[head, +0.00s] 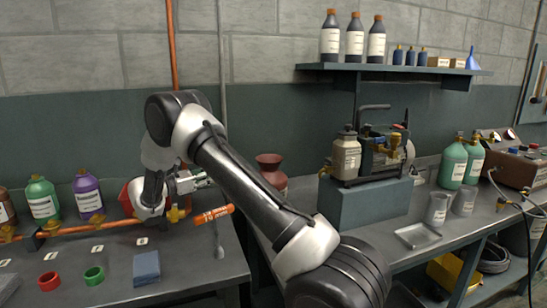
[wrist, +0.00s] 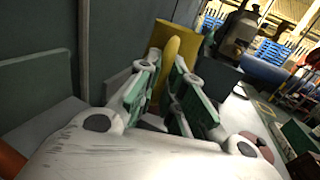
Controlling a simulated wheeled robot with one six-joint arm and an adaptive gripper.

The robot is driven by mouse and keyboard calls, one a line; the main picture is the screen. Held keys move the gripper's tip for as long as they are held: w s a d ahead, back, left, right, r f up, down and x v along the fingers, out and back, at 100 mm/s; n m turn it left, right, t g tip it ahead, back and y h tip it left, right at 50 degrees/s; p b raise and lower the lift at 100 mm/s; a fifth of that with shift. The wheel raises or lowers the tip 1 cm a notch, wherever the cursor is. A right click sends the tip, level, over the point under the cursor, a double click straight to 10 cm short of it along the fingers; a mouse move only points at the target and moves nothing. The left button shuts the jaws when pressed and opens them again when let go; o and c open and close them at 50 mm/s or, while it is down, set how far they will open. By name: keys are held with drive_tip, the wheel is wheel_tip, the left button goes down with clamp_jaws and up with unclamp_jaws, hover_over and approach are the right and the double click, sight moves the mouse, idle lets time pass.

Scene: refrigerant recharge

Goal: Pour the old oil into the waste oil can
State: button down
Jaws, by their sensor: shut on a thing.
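My gripper (head: 202,180) is above the left bench in the head view, its fingers pointing right. In the wrist view its green-padded fingers (wrist: 172,100) are closed around a slim yellow piece (wrist: 172,55); what it belongs to is unclear. A reddish-brown vessel (head: 270,165) with a flared mouth stands just right of the gripper, and may be the waste oil can. Two grey cups (head: 438,208) (head: 464,201) stand on the right bench. No oil is visible in them. A pump (head: 382,152) sits on a blue-grey block there.
An orange pipe with valves (head: 100,228) crosses the left bench, beside green (head: 42,200) and purple (head: 88,195) bottles. A shallow tray (head: 418,236) lies near the right bench's front edge. A shelf (head: 390,68) holds bottles.

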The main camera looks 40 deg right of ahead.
drive_tip(key=shift+w+d+f+g, duration=0.1)
drive_tip(key=shift+d+g, duration=0.2)
drive_tip(key=shift+d, duration=0.65)
drive_tip(key=shift+r+m, duration=0.2)
drive_tip(key=shift+m, duration=0.1)
drive_tip(key=shift+r+y, duration=0.2)
drive_tip(key=shift+y, duration=0.1)
drive_tip(key=shift+d+r+y, duration=0.35)
drive_tip(key=shift+r+y, duration=0.35)
drive_tip(key=shift+r, duration=0.05)
drive_tip(key=shift+s+d+r+y, duration=0.2)
drive_tip(key=shift+d+r+y, duration=0.25)
drive_tip(key=shift+r+y, duration=0.2)
drive_tip(key=s+d+r+m+t+y+p, duration=0.1)
drive_tip(key=d+r+y+p, duration=0.3)
drive_tip(key=d+r+y, duration=0.4)
wheel_tip(320, 180, up, 3)
drive_tip(key=shift+s+f+m+y, duration=0.15)
drive_tip(key=shift+s+m+y, duration=0.15)
drive_tip(key=shift+y, duration=0.65)
drive_tip(key=shift+d+y+p, duration=0.25)
drive_tip(key=shift+y+p, duration=0.15)
drive_tip(key=shift+p, duration=0.25)
